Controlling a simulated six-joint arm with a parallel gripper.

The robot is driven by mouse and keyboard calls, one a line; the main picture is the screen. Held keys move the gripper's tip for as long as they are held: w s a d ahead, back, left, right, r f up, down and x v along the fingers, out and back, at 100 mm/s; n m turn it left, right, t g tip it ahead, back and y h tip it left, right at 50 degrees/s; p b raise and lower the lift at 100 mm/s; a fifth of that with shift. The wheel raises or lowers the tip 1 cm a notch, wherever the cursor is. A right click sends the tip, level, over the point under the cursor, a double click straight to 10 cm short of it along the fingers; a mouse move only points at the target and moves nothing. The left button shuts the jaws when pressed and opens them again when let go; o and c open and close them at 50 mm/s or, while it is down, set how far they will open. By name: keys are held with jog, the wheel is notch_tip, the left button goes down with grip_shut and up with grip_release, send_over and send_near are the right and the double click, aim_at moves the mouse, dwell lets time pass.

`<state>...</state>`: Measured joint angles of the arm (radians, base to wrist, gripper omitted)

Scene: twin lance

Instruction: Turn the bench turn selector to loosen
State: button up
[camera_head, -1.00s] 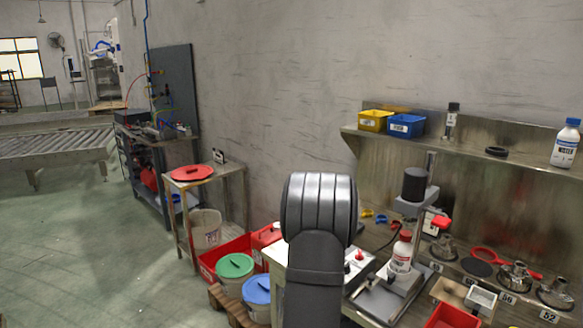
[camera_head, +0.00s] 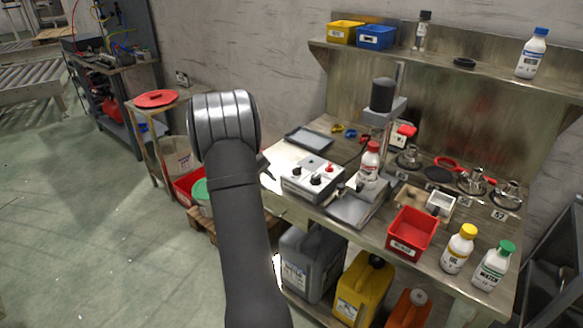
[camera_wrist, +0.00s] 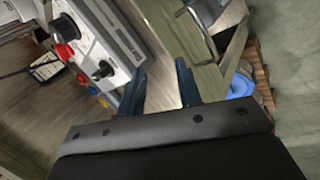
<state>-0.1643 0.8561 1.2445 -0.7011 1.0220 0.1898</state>
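A white-and-grey control box (camera_head: 312,178) sits on the bench near its left front edge, with black knobs and a red knob on top. I cannot read its labels, so I cannot tell which knob is the turn selector. In the wrist view the box (camera_wrist: 112,32) lies at upper left, with one black knob (camera_wrist: 103,70) left of my fingers. My gripper (camera_wrist: 162,84) is open and empty, its two dark blue fingers apart. It is clear of the knobs. In the head view my gripper is mostly hidden behind my arm, left of the box.
A capping stand (camera_head: 382,95) with a red-capped bottle (camera_head: 370,160) stands right of the box. A grey tray (camera_head: 309,139) lies behind it. A red bin (camera_head: 410,232) and bottles stand farther right. Jugs (camera_head: 310,262) fill the shelf below.

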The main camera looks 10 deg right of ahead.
aim_at(292, 171)
jog(key=s+a+n+t+h, duration=0.2)
jog(key=s+n+t+h, duration=0.15)
jog(key=n, duration=0.65)
jog(key=s+a+n+t+h, duration=0.3)
jog(key=n+t+h, duration=0.15)
jog(key=n, duration=0.65)
jog(key=x, duration=1.8)
jog(key=shift+s+r, duration=0.15)
jog(key=shift+s, duration=0.05)
jog(key=shift+g+h, duration=0.3)
grip_shut()
